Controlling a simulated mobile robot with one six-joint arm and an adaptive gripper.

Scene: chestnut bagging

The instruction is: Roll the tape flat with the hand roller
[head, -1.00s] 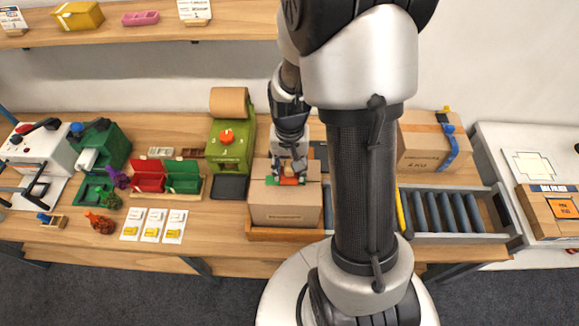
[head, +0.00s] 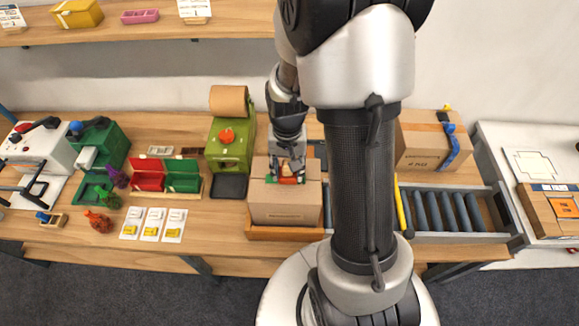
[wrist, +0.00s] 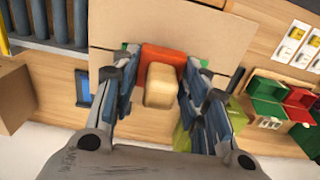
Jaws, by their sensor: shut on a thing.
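My gripper (wrist: 163,95) is shut on the hand roller (wrist: 162,72), which has a tan grip and an orange-red body. Green shows at both ends of the body in the wrist view. In the head view the roller (head: 287,179) is at the top of a closed cardboard box (head: 285,208), with my gripper (head: 287,170) above it. The box also fills the top middle of the wrist view (wrist: 150,20). I cannot tell whether the roller presses on the box. I cannot make out the tape under the roller.
The box stands in a wooden tray (head: 285,234). A green dispenser (head: 230,145) and red and green bins (head: 165,176) are left of it. A roller conveyor (head: 440,212) and another box (head: 425,142) with a blue tool are on the right, partly behind my arm.

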